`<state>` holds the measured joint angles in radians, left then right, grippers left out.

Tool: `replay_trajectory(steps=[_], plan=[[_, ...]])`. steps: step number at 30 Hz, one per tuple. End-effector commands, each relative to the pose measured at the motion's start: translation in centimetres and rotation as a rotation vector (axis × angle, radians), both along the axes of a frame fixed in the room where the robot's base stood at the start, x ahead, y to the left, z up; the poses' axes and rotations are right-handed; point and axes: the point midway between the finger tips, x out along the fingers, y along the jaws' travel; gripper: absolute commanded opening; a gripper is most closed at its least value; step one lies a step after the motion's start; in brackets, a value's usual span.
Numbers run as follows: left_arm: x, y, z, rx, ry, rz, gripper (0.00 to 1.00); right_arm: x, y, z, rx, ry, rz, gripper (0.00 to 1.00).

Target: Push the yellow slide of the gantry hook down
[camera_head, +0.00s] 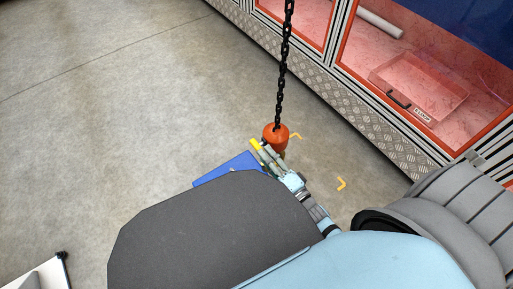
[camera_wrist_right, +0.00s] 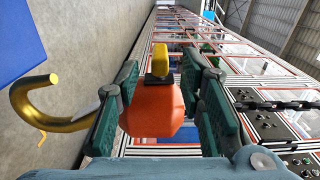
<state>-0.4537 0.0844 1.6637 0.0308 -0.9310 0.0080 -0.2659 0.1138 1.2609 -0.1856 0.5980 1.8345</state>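The orange hook block (camera_head: 277,132) hangs on a black chain in the head view. In the right wrist view the orange block (camera_wrist_right: 152,110) lies between the two dark green fingers of my right gripper (camera_wrist_right: 160,95). The yellow slide (camera_wrist_right: 160,60) stands out on a dark mount on the block, near the fingertips. The slide also shows at the block's left in the head view (camera_head: 255,145). The gold hook (camera_wrist_right: 35,105) curves out to the left. My right gripper (camera_head: 268,157) is open around the block; firm contact cannot be told. My left gripper is not in view.
The black chain (camera_head: 283,70) runs up from the block. A blue flat piece (camera_head: 225,168) lies on the floor. Red-framed glass cabinets (camera_head: 400,70) stand at the right.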

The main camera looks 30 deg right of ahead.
Motion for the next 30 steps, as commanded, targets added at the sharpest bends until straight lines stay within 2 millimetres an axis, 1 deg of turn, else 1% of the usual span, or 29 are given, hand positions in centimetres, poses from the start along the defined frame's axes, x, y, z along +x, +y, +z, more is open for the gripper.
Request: replay_trajectory(steps=[1, 3, 7, 12, 18, 20, 21, 25, 30], plan=[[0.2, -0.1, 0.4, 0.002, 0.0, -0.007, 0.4, 1.2, 0.2, -0.3, 0.0, -0.004, 0.0, 0.35], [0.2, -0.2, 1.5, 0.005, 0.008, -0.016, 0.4, 2.7, 0.4, -0.2, -0.001, -0.003, 0.0, 0.35], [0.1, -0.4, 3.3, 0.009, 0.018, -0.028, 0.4, 4.7, 0.6, -0.2, -0.002, -0.001, 0.0, 0.35], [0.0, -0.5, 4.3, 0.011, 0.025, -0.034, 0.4, 5.6, 0.8, -0.1, -0.001, 0.0, 0.0, 0.35], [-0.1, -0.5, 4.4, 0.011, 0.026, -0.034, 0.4, 5.7, 0.8, 0.0, -0.001, 0.001, 0.0, 0.35], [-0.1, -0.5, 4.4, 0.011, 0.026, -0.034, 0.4, 5.7, 0.8, 0.0, -0.001, 0.001, 0.0, 0.27], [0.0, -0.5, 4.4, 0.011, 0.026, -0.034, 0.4, 5.7, 0.8, 0.0, -0.002, 0.001, 0.0, 0.21], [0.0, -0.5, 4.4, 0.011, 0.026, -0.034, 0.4, 5.6, 0.8, 0.0, -0.002, 0.001, 0.0, 0.0], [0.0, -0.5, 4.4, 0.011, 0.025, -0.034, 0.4, 5.6, 0.8, 0.0, -0.002, 0.001, 0.0, 0.0]])
